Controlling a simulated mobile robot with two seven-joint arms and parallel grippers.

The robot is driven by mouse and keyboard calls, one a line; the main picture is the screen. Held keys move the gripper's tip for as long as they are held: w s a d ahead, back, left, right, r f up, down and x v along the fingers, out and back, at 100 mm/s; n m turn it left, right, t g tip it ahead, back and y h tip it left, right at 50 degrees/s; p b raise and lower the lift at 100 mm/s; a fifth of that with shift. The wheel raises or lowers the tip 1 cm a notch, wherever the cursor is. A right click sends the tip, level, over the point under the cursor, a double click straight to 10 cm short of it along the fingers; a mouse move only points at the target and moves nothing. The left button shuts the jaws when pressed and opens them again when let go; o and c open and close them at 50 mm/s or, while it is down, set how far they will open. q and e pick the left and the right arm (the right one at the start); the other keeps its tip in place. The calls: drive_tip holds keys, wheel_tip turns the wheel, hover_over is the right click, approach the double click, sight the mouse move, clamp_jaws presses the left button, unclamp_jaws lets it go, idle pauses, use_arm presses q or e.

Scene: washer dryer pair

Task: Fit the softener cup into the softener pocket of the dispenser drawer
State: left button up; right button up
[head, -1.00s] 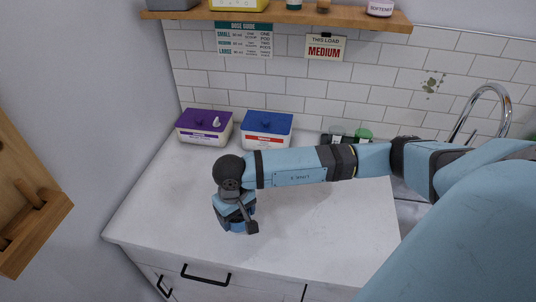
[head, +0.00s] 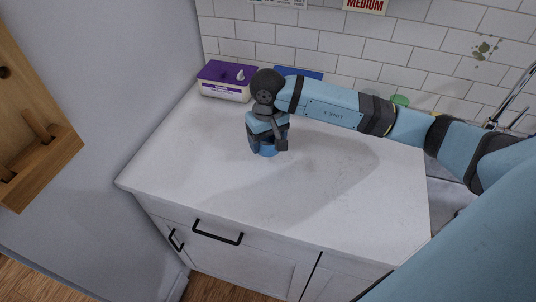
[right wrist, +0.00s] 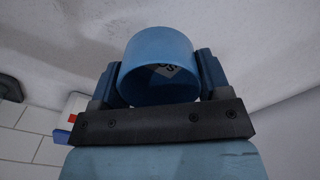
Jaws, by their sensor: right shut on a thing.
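A blue cup (right wrist: 158,68) is held between the two fingers of my right gripper (right wrist: 160,82). In the right wrist view its open mouth shows, with a pale marked patch inside. In the head view only a small blue part of the cup (head: 268,151) shows below my right gripper (head: 267,146), which hangs over the white counter. I cannot tell from the view whether the cup touches the counter. My left gripper is not in view. The dispenser drawer and its softener pocket are not in view.
A purple-lidded box (head: 226,88) stands at the back left of the counter (head: 210,165). A blue-lidded box (head: 305,74) is partly hidden behind my right arm. A wooden rack (head: 35,150) hangs on the left wall. The counter's front and middle are clear.

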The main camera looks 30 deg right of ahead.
sight(268, 164)
drive_tip(key=shift+f, duration=3.45)
drive_tip(key=shift+f, duration=0.15)
drive_tip(key=o, duration=1)
